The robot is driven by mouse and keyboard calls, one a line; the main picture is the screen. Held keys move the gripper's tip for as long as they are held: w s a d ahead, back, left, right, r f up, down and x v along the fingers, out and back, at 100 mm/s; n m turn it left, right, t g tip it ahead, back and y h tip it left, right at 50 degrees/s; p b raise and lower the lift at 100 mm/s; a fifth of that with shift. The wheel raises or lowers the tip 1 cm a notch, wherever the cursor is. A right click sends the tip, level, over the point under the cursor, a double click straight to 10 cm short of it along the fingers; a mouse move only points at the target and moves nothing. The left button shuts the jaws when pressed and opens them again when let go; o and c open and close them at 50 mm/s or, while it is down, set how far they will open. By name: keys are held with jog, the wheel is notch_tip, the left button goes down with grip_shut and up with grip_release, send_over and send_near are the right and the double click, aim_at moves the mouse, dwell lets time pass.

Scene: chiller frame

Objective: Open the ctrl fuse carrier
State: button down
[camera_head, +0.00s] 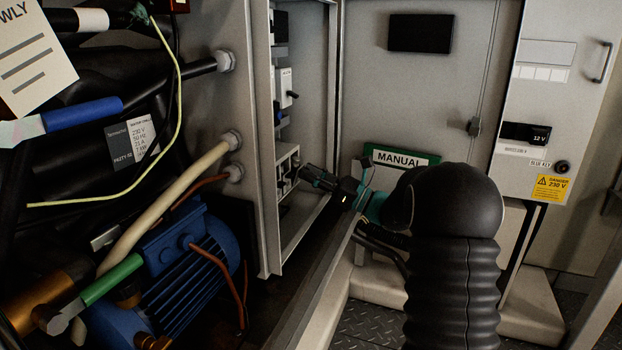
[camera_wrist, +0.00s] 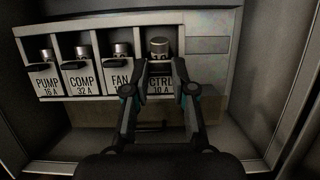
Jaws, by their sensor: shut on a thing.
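The ctrl fuse carrier (camera_wrist: 159,88) is the rightmost labelled one in the grey fuse block (camera_wrist: 205,72) in the wrist view. Its label is partly covered by my fingers. A metal fuse cap (camera_wrist: 158,46) shows above it, looking larger than the neighbouring caps. My gripper (camera_wrist: 162,68) is shut on the ctrl fuse carrier, one finger on each side of its front. The carrier's tab is hidden between the fingers. In the head view my gripper (camera_head: 304,173) reaches left into the cabinet to the fuse block (camera_head: 286,160), where details are too small to tell.
The pump (camera_wrist: 44,80), comp (camera_wrist: 80,80) and fan (camera_wrist: 117,78) carriers, with black tabs, stand close to the left. The cabinet walls flank the block. A green manual holder (camera_head: 400,157) is behind my arm. A blue motor (camera_head: 185,270) and pipes fill the left.

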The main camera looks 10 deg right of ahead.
jog(key=shift+s+d+f+t+y+b, duration=0.2)
jog(key=shift+f+t+y+b, duration=0.6)
jog(key=shift+y, duration=0.3)
jog(key=shift+s+d+f+t+y+b, duration=0.15)
jog(key=shift+f+t+y+b, duration=0.4)
jog(key=shift+y+b, duration=0.45)
jog(key=shift+t+y, duration=0.25)
jog(key=shift+y, duration=0.05)
jog(key=c, duration=1)
grip_release()
jog(key=shift+o, duration=0.2)
jog(key=shift+r, duration=0.1)
notch_tip(320, 180, up, 10)
